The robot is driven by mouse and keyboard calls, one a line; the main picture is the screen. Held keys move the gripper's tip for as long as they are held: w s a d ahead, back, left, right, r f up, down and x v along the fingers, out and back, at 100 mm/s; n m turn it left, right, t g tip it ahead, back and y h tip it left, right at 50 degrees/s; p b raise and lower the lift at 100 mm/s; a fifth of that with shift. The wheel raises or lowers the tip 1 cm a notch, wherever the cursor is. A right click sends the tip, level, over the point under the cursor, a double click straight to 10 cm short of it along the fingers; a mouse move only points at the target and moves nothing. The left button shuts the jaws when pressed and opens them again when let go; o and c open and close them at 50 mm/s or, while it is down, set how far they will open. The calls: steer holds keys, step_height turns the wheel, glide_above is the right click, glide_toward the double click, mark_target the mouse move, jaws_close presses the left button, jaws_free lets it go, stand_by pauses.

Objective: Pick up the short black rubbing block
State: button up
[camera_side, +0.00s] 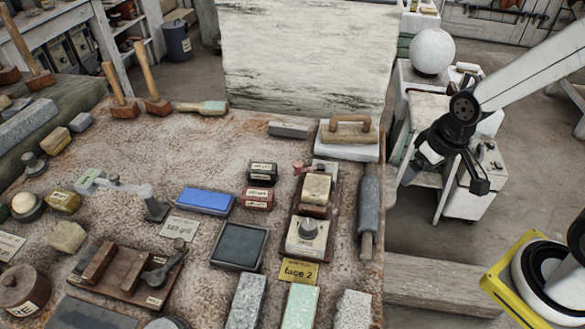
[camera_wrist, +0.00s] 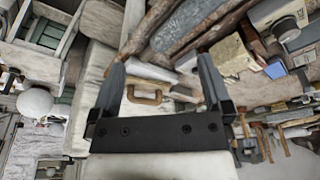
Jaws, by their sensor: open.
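A short black block (camera_side: 262,172) with a pale label lies on the stone bench top, right of the middle in the side view. It sits just behind a dark red labelled block (camera_side: 257,199) of similar size. I cannot pick the black block out in the wrist view. My gripper (camera_side: 465,180) is off the right side of the bench, well away from the block. In the wrist view its two fingers (camera_wrist: 161,62) stand wide apart with nothing held between them.
A blue block (camera_side: 205,200) and a dark square slab (camera_side: 239,246) lie nearby. Right of the block are a wooden tray with pale pieces (camera_side: 305,237), a grey roller (camera_side: 369,205) and a wood-handled float (camera_side: 347,142). The bench behind the block is mostly clear.

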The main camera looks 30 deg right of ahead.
steer(key=m+y, duration=0.4)
steer(key=m, duration=2.2)
glide_above(263, 167)
steer(key=s+d, duration=0.2)
steer(key=shift+s+a+f, duration=0.1)
steer(key=shift+f, duration=4)
steer(key=shift+f, duration=0.1)
steer(key=shift+x, duration=1.2)
steer(key=shift+w+d+x, duration=0.1)
steer(key=shift+w+x, duration=0.1)
steer(key=shift+x, duration=1.1)
steer(key=shift+w+d+x, duration=0.15)
steer(key=shift+w+x, duration=0.05)
steer(key=shift+x, duration=1.1)
